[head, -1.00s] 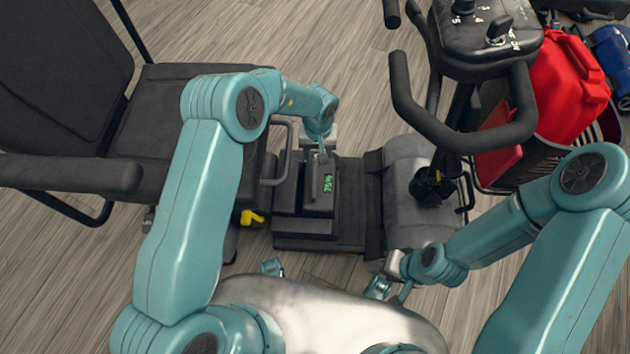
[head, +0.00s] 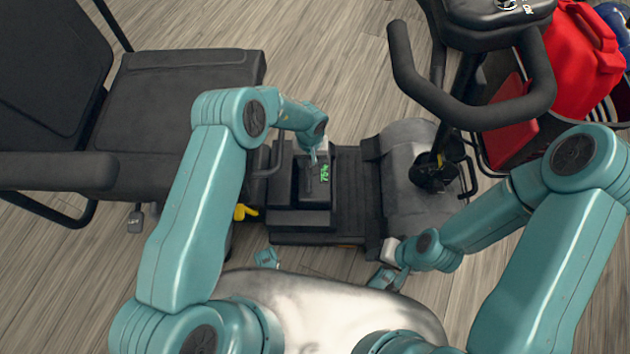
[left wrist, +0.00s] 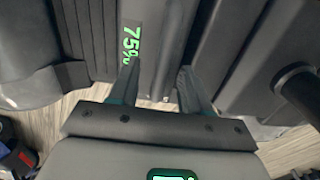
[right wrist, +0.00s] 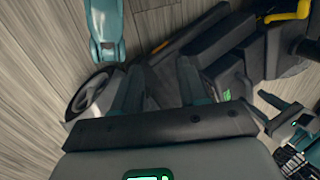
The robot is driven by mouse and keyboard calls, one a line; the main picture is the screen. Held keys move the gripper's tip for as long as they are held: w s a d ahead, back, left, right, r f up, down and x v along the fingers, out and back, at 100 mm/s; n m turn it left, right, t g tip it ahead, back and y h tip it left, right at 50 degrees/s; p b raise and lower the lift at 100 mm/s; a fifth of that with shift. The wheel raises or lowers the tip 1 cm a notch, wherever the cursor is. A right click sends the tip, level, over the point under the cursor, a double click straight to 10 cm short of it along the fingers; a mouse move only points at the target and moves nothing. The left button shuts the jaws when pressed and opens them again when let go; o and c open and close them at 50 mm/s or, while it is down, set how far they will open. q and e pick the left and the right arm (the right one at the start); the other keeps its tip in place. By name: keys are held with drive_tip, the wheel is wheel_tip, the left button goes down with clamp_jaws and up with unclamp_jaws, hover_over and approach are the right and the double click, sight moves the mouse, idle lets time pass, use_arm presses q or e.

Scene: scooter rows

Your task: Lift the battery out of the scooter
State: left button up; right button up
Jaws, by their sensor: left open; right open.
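The battery (head: 316,192) is a dark box with a green 75% readout, seated on the scooter's (head: 345,235) floor in front of the seat. My left gripper (head: 317,155) is above the battery's far end, pointing down, and partly hides it. In the left wrist view the open left fingers (left wrist: 157,80) stand on either side of a grey battery bar (left wrist: 152,50) with the readout; contact cannot be told. My right gripper (head: 388,275) is open and empty near the scooter's near edge. In the right wrist view its fingers (right wrist: 161,75) point toward the scooter floor.
The seat (head: 185,100) is left of the battery and the steering column with its handlebar (head: 470,115) is to the right. A yellow lever (head: 243,212) sticks out below the seat. A red container (head: 585,65) stands at the far right.

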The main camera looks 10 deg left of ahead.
sight(309, 164)
use_arm(q)
drive_tip(key=f, duration=0.1)
drive_tip(key=f+b, duration=0.1)
drive_tip(key=f, duration=0.2)
drive_tip(key=shift+a, duration=0.25)
clamp_jaws()
drive_tip(key=shift+w+r, duration=0.1)
idle(0.8)
drive_tip(key=shift+w+r, duration=0.1)
drive_tip(key=shift+w, duration=0.05)
